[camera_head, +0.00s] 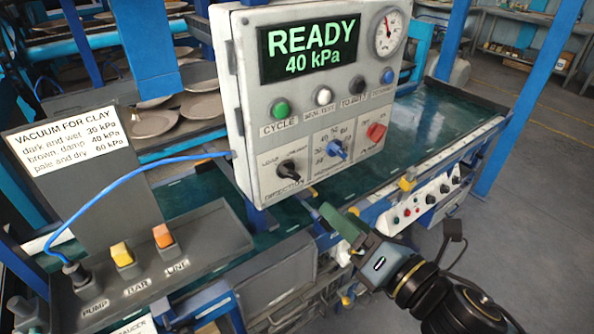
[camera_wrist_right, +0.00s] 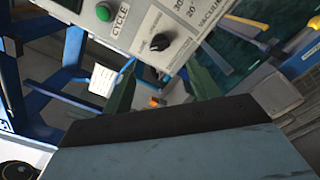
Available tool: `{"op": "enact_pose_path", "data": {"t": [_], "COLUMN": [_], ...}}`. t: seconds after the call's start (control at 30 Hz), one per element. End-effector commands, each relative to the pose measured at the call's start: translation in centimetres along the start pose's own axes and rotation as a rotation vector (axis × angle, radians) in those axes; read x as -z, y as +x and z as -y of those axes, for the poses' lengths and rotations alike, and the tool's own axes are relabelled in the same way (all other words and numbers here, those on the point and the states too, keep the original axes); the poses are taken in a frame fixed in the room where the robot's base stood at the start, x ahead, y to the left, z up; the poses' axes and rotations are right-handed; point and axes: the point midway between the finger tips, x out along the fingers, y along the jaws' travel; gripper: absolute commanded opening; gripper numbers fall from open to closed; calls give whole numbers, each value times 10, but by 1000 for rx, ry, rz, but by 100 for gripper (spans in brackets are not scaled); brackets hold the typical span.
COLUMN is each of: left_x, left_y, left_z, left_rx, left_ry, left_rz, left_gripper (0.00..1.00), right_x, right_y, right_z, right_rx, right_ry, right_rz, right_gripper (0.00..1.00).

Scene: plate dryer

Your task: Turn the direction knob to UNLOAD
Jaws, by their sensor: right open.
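The direction knob (camera_head: 288,171) is a small black knob at the lower left of the grey control panel (camera_head: 254,100), above the DIRECTION label. It also shows in the right wrist view (camera_wrist_right: 160,42). The labels above it are too small to read surely, and I cannot tell which one it points to. My right gripper (camera_head: 338,217) is open and empty, below and to the right of the knob and apart from it. In the right wrist view its fingers (camera_wrist_right: 185,88) are spread below the panel. My left gripper is not in view.
The panel also has a blue knob (camera_head: 337,149), a red knob (camera_head: 376,132), a green CYCLE button (camera_head: 281,108), other buttons, a gauge (camera_head: 388,33) and a display (camera_head: 309,48) reading READY 40 kPa. A blue hose (camera_head: 120,188) runs to the panel's left. A green belt (camera_head: 425,115) lies behind.

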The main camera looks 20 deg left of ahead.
Motion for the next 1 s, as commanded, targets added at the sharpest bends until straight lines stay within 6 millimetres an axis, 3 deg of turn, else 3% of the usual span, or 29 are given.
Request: {"op": "enact_pose_path", "data": {"t": [0.17,0.6,0.8,1.0], "left_x": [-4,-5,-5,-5], "left_y": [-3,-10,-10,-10], "left_z": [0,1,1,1], "left_rx": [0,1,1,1], "left_ry": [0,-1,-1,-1], "left_rz": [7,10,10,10], "left_gripper": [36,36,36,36], "right_x": [0,0,0,0], "right_y": [22,108,127,132], "right_z": [-3,-4,-2,-2], "right_rx": [-6,-5,-4,-3], "right_ry": [-3,-1,-2,-1], "right_rz": [0,0,0,0], "right_gripper": [60,60,60,60]}}
